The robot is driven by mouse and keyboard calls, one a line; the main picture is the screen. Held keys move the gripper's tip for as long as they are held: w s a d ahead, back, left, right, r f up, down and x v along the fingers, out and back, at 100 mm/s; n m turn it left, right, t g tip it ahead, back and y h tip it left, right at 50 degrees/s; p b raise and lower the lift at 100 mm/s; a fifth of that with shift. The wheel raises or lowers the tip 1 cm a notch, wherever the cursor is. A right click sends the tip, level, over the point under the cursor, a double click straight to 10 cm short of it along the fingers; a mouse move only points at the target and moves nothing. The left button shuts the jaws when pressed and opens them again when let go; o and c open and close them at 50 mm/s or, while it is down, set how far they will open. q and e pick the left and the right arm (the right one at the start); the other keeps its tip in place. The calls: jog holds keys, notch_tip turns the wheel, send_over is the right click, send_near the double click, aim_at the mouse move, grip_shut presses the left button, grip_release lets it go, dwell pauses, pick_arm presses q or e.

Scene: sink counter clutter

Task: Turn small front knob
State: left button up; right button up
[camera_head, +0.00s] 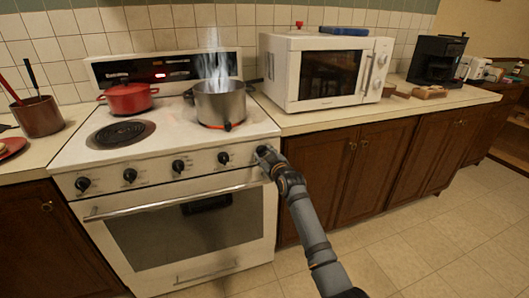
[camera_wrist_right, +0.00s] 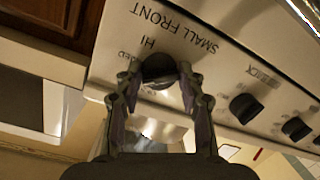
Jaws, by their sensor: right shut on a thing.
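The small front knob (camera_wrist_right: 158,66) is a black dial at the end of the stove's control panel, beside the printed words "SMALL FRONT" and "HI" in the right wrist view. My right gripper (camera_wrist_right: 158,74) has one finger on each side of this knob and is shut on it. In the head view my right gripper (camera_head: 265,153) is at the right end of the panel and mostly hides the knob. My left gripper is in neither view.
Several other black knobs (camera_head: 179,166) line the stove front above the oven handle (camera_head: 170,199). A steaming steel pot (camera_head: 220,104) stands on a glowing burner. A red pot (camera_head: 129,98) stands behind a bare coil burner (camera_head: 121,134). A white microwave (camera_head: 325,70) is on the right counter.

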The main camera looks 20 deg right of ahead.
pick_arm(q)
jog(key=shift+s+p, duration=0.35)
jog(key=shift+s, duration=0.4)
pick_arm(e)
jog(key=shift+n, duration=0.7)
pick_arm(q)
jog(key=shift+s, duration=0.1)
pick_arm(e)
jog(key=o, duration=1.2)
jog(key=shift+c, duration=0.2)
jog(key=shift+s, duration=0.1)
jog(key=s+r, duration=0.1)
jog(key=s, duration=1)
jog(key=shift+s+d+r, duration=0.25)
jog(key=shift+s+r, duration=0.1)
